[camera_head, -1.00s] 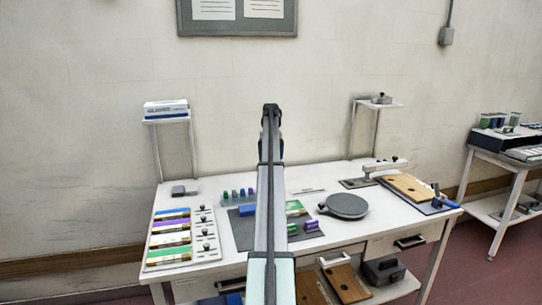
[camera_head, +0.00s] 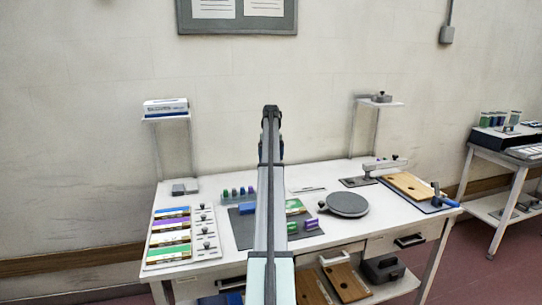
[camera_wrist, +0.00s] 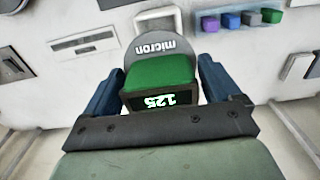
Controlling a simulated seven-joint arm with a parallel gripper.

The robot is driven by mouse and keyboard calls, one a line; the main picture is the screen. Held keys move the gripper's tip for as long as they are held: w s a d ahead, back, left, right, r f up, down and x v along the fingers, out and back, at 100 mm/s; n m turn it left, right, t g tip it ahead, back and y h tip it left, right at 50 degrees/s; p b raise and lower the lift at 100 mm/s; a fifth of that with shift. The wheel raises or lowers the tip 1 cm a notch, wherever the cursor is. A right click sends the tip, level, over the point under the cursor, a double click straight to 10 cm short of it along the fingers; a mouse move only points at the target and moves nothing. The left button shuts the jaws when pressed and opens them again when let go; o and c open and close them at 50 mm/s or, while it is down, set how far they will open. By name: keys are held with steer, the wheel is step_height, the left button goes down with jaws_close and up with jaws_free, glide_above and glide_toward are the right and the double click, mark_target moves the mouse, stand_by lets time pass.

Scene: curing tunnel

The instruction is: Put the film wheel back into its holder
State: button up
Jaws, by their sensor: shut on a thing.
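In the wrist view my gripper (camera_wrist: 158,72) has its blue fingers on either side of a green block, with a dark face reading "125". A grey round disc (camera_wrist: 160,44) marked "micron" shows just beyond the block and seems part of the same piece, the film wheel (camera_wrist: 162,70). The gripper is shut on it. In the head view my arm hides the gripper and the wheel. I cannot tell for sure which fixture is the holder; a row of coloured pieces (camera_wrist: 240,19) stands at the upper right of the wrist view.
The white table (camera_head: 330,180) carries a tray of coloured strips (camera_head: 170,237) at left, a dark mat (camera_head: 243,232) with green and purple rolls (camera_head: 303,226), and a round grey plate (camera_head: 347,204). A wooden board (camera_head: 408,185) lies at right. Raised shelves stand at the back.

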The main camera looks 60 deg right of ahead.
steer(key=shift+f, duration=5.25)
steer(key=o, duration=0.9)
steer(key=shift+c, duration=0.2)
steer(key=shift+r, duration=0.15)
steer(key=shift+r, duration=3.35)
